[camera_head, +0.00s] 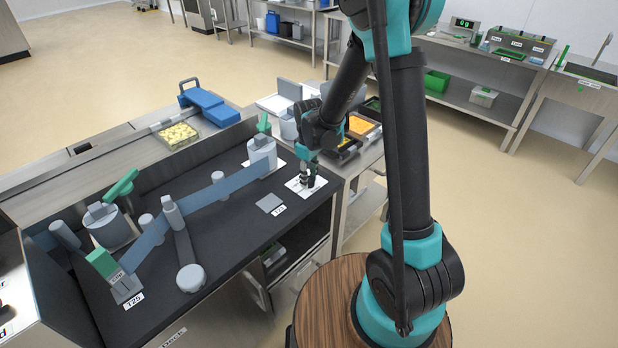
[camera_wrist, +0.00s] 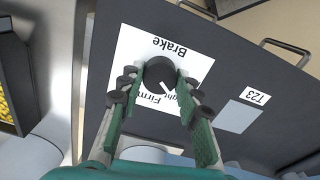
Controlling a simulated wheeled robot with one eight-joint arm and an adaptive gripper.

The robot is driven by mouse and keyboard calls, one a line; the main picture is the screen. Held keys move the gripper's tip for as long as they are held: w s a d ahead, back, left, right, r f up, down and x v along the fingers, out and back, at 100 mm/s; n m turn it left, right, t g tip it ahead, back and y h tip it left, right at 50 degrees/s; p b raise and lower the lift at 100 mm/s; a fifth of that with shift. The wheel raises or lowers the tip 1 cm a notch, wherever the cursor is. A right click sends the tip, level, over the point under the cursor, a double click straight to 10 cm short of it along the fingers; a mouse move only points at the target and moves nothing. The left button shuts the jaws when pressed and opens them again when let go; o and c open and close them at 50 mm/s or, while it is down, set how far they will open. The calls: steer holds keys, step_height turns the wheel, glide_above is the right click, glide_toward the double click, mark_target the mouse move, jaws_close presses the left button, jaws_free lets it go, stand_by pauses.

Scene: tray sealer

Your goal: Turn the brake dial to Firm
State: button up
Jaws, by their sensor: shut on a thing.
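The brake dial (camera_wrist: 160,73) is a round dark knob on a white card (camera_wrist: 190,62) marked "Brake", whose print appears upside down in the wrist view. The word "Firm" (camera_wrist: 151,98) is on the card just below the dial, with another, partly hidden word to its right. A pale pointer line on the dial points down and slightly right, apparently between the two words. My gripper (camera_wrist: 158,82) is shut on the dial, one finger on each side. In the head view my gripper (camera_head: 308,180) is over the white card (camera_head: 296,188) at the black panel's right end.
A grey plate (camera_head: 270,203) with a T23 label is beside the card. A blue film strip (camera_head: 210,200) runs between grey rollers on the panel. A side table with an orange-filled tray (camera_head: 360,126) stands just behind my gripper.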

steer(key=m, duration=0.5)
steer(key=shift+m, duration=0.3)
steer(key=m, duration=0.4)
steer(key=shift+m, duration=0.7)
steer(key=o, duration=1.2)
steer(key=shift+c, duration=0.2)
step_height(320, 180, up, 12)
